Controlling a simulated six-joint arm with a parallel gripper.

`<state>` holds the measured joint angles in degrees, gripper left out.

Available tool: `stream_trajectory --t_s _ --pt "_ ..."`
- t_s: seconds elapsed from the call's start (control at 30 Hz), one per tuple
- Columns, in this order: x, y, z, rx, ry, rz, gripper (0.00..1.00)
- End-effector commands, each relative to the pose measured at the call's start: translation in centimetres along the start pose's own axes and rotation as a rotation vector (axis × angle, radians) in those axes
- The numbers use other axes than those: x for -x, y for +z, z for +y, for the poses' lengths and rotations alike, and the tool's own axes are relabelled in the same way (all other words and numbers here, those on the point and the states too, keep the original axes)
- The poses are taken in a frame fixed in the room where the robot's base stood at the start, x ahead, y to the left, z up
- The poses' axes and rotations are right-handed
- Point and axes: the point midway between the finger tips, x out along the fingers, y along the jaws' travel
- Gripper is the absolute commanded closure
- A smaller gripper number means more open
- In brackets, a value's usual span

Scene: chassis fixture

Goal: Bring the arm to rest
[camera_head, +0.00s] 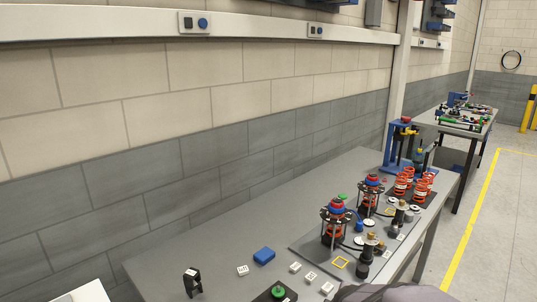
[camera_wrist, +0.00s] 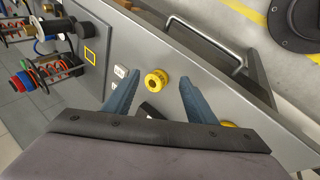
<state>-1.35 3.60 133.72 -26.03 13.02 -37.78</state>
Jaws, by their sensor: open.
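My gripper (camera_wrist: 158,77) shows in the wrist view with its two blue-grey fingers spread apart. Nothing is clamped between them. In the head view a rounded grey piece of my arm (camera_head: 395,293) shows at the bottom edge, and the fingers are not visible there.
A blue press frame (camera_head: 389,150) stands at the far end. The table's back left is clear.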

Motion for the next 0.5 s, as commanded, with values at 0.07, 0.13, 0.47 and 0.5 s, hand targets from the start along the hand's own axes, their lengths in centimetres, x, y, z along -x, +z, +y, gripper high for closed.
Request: stream_trajectory --t_s 0.07,0.13,0.47,0.5 --pt "1.5 2.6 -3.4 -0.254 -0.09 -0.084 0.49" --pt "2.8 4.3 -6.5 -0.466 -0.165 -0.161 0.49" --pt "7.5 7.0 -15.9 -1.029 -0.365 -0.413 0.49" --pt "7.7 7.0 -16.2 -1.05 -0.373 -0.424 0.49"
